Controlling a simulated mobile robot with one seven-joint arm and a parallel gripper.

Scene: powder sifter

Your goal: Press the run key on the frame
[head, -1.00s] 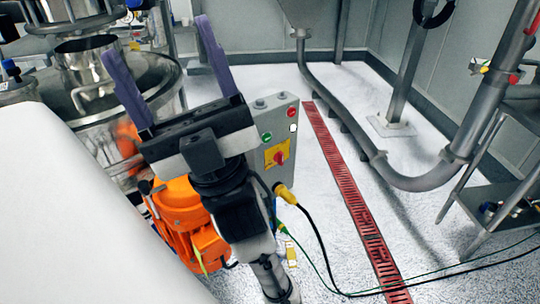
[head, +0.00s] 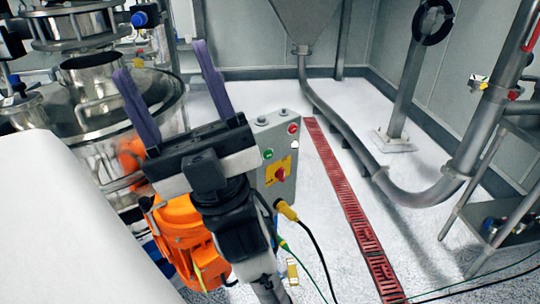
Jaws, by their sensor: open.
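The grey control box (head: 272,168) on the sifter frame stands just right of my gripper. Its face carries a green button (head: 268,154), a red button (head: 293,128), a white button (head: 295,145) and a red rotary switch on a yellow plate (head: 279,174). I cannot read any labels, so I cannot tell which is the run key. My gripper (head: 160,82) has its two purple fingers spread wide with nothing between them. It points up and away, left of the box, and its body hides the box's left part.
The steel sifter (head: 120,105) stands at left, with an orange motor (head: 180,235) below my gripper. A yellow plug (head: 286,210) and cables hang below the box. A red floor grate (head: 345,200) runs along the right. A bent grey pipe (head: 415,190) stands farther right.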

